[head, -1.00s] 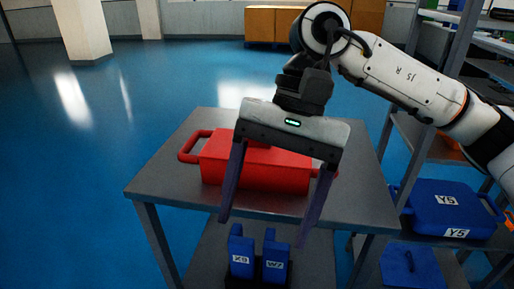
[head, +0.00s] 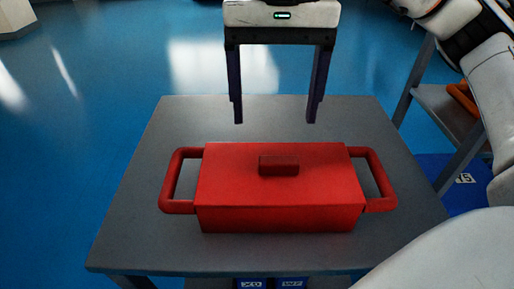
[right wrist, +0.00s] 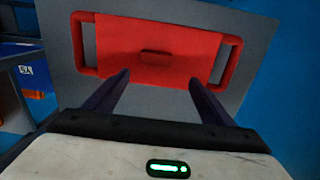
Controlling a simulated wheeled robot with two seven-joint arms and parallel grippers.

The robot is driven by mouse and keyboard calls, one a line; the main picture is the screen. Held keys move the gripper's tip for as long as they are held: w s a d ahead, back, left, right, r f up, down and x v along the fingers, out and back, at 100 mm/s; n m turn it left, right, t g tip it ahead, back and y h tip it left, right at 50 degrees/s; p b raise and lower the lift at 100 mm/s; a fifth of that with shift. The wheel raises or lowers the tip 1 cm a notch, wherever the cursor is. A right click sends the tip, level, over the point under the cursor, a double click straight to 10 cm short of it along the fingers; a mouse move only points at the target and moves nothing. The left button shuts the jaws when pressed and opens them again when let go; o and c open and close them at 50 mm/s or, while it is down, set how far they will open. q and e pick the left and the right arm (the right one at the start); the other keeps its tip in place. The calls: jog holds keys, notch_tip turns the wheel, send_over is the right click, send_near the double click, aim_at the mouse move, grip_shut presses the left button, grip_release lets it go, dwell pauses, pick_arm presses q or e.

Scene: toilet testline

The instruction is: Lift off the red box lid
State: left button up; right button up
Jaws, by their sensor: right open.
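The red box (head: 275,218) sits on a grey table, with a loop handle at each side. Its red lid (head: 230,172) is on it and carries a small raised knob (head: 279,165) at the middle. My right gripper (head: 275,122) is open and empty, its two dark fingers pointing down above the far part of the table, beyond the box in the head view. In the right wrist view the lid (right wrist: 190,57) and the knob (right wrist: 155,57) show ahead of the spread fingers (right wrist: 157,78), apart from them. My left gripper is not in view.
The grey table (head: 130,235) has bare room around the box. Blue labelled items (head: 270,283) show below its near edge. A shelf rack (head: 440,105) with a blue case (head: 462,180) stands at the right.

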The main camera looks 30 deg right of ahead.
send_over(279, 159)
jog(key=f, duration=0.4)
jog(key=shift+w+a+f, duration=0.15)
jog(key=shift+w+f, duration=0.05)
jog(key=shift+w, duration=0.05)
jog(key=f, duration=0.3)
jog(key=f+b, duration=0.1)
jog(key=f, duration=0.1)
jog(key=shift+s, duration=0.35)
jog(key=shift+f, duration=0.1)
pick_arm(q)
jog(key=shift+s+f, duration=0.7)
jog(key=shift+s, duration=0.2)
pick_arm(e)
jog(key=c, duration=1.2)
